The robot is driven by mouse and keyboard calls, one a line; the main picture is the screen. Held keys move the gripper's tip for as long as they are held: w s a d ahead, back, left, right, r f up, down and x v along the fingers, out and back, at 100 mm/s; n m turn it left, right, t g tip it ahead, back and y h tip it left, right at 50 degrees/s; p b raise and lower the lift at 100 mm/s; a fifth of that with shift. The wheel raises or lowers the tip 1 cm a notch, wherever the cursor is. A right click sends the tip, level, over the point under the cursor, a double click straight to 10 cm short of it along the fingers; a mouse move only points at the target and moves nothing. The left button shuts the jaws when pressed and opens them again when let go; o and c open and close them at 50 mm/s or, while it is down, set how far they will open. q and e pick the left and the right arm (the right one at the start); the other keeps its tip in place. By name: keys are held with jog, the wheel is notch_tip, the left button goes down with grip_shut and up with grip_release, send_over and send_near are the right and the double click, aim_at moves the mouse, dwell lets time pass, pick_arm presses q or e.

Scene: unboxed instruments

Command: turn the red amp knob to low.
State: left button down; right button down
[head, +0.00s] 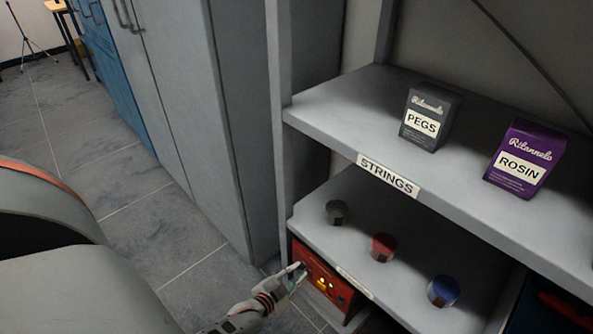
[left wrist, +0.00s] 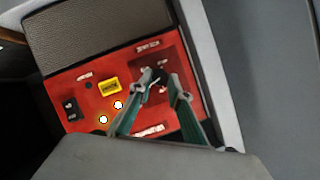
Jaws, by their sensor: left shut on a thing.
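The red amp (head: 318,273) sits low under the shelf in the head view, its front panel facing out. In the left wrist view its red panel (left wrist: 75,135) fills the middle, with a grey grille along the top. My right gripper is not in view.
The panel has a yellow plate (left wrist: 109,87), a black switch (left wrist: 70,109) and two lit lamps (left wrist: 111,111). Above the amp, a shelf (head: 330,240) holds grey, red and blue cylinders. PEGS (head: 431,118) and ROSIN (head: 520,160) boxes stand higher. A grey cabinet (head: 200,110) stands left.

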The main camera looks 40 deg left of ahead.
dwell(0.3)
pick_arm(q)
jog(key=c, duration=1.9)
grip_release()
jog(key=v, duration=1.2)
jog(key=shift+f, duration=0.1)
